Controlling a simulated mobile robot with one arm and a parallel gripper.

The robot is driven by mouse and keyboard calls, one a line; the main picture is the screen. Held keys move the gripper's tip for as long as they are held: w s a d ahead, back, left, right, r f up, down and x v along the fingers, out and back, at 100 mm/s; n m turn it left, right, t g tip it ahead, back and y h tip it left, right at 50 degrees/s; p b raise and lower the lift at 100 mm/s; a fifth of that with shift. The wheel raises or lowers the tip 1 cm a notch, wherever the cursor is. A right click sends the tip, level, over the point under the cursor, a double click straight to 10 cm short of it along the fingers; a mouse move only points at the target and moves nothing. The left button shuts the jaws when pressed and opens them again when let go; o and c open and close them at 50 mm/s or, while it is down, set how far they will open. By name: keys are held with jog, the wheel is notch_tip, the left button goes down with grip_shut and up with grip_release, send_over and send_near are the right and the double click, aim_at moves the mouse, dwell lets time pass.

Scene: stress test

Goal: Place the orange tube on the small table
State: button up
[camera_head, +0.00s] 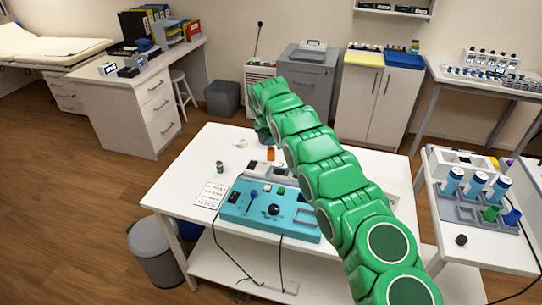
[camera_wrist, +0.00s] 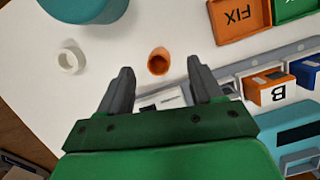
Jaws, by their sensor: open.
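The orange tube (camera_head: 271,154) stands on the white central table (camera_head: 222,140), near its far side. In the wrist view the orange tube (camera_wrist: 158,62) shows its open top, ahead of and roughly midway between my fingertips. My gripper (camera_wrist: 160,75) is open with nothing between its fingers. In the head view my green arm reaches over the central table, and its end is near the orange tube; the fingers are hard to make out there. A smaller white table (camera_head: 475,246) stands at the right; I cannot tell for certain that it is the small table.
A teal device (camera_head: 262,215) with cables sits on the central table. A green can (camera_head: 219,167) and a white ring (camera_wrist: 71,58) stand nearby. An orange FIX tray (camera_wrist: 238,17) is close by. The right table holds a rack (camera_head: 466,212) of tubes and a black knob (camera_head: 461,240).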

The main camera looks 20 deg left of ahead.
aim_at(272, 152)
jog(key=shift+s+x, duration=0.2)
jog(key=shift+x, duration=3.15)
jog(key=shift+a, duration=0.2)
jog(key=c, duration=1.2)
